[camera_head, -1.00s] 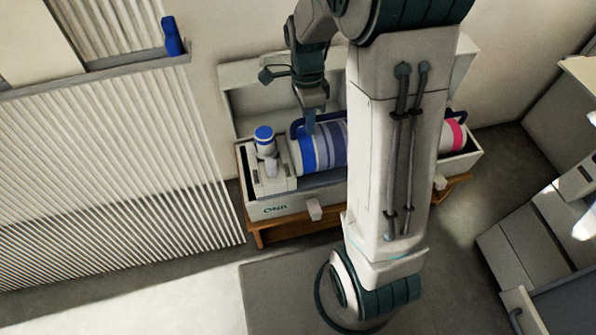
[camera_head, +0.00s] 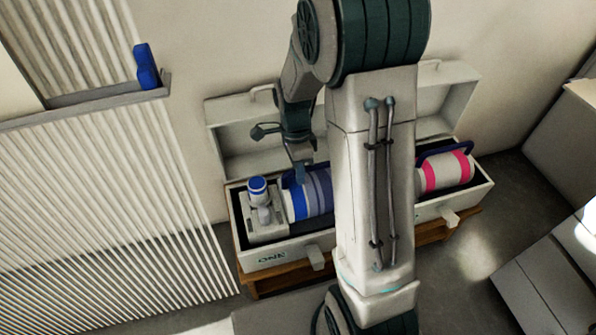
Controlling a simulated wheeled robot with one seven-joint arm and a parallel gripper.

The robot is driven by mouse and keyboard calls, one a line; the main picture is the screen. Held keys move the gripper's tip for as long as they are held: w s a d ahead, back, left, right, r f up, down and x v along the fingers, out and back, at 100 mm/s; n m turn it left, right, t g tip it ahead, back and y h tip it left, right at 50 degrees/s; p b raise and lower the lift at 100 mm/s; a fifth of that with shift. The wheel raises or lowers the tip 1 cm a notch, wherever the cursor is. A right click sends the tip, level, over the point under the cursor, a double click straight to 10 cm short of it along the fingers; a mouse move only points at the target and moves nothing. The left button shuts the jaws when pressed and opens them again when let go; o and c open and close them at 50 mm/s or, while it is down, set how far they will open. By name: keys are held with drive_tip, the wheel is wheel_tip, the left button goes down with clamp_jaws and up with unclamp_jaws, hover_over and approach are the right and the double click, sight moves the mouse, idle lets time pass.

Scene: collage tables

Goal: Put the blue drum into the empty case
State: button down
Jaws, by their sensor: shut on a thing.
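The blue drum (camera_head: 317,196) is a cylinder with blue, white and grey-violet bands and a dark blue handle. It lies on its side in an open white case (camera_head: 291,249), and my arm hides its right end. My gripper (camera_head: 300,180) points down at the drum's upper side by the handle and is shut on it. The fingertips are small and partly lost against the handle. I cannot tell whether the drum is lifted off the case floor. No case that is clearly empty shows.
A pink-banded white drum (camera_head: 446,170) lies in the right part of the casework; my arm hides whether it is one case or two. A blue-topped bottle-like thing (camera_head: 258,190) stands left of the blue drum. A wooden bench (camera_head: 278,280) is underneath. Pale boxes stand at right.

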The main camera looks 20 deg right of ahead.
drive_tip(key=shift+w+f+b, duration=0.1)
drive_tip(key=shift+f+b, duration=0.95)
drive_tip(key=shift+f, duration=1.6)
drive_tip(key=c, duration=1.4)
unclamp_jaws()
drive_tip(key=shift+f, duration=0.15)
drive_tip(key=shift+o, duration=0.2)
wheel_tip(320, 180, up, 12)
drive_tip(key=w+p, duration=0.2)
drive_tip(key=p, duration=0.3)
drive_tip(key=s+r+n+t, duration=0.1)
drive_tip(key=s+r+n, duration=0.3)
drive_tip(key=s+n, duration=0.4)
drive_tip(key=s+r+n+t, duration=0.2)
drive_tip(key=s+r+n, duration=0.2)
drive_tip(key=s+n, duration=0.4)
drive_tip(key=shift+a+r+n, duration=0.2)
drive_tip(key=shift+a+n, duration=0.05)
drive_tip(key=shift+n, duration=0.85)
